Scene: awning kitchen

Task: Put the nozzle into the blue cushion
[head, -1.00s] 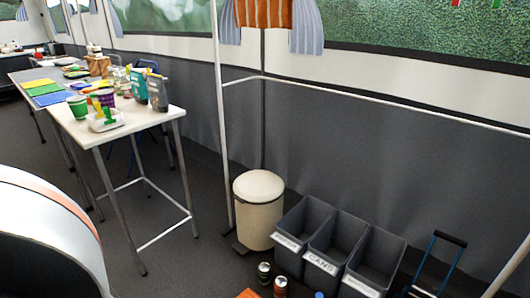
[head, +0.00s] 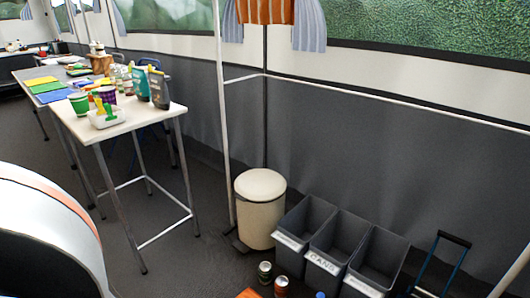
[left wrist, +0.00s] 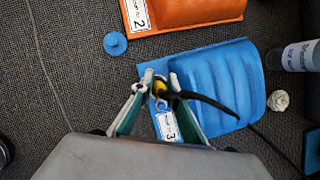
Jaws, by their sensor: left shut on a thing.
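My left gripper (left wrist: 158,88) shows in the left wrist view, shut on the nozzle (left wrist: 205,98), a thin black curved piece with a yellow part at the fingertips. The nozzle points right, over the blue cushion (left wrist: 215,65). The blue cushion lies on the dark floor, ribbed on its right side, with a white label marked 3 partly hidden by the fingers. I cannot tell whether the nozzle touches the cushion. My right gripper is not in view.
An orange cushion (left wrist: 200,10) labelled 2 lies beyond the blue one. A blue disc (left wrist: 115,43), a white knobbly piece (left wrist: 278,100) and a grey bottle (left wrist: 298,55) lie around. The head view shows a cream bin (head: 260,215), grey crates (head: 345,245) and a cluttered table (head: 150,118).

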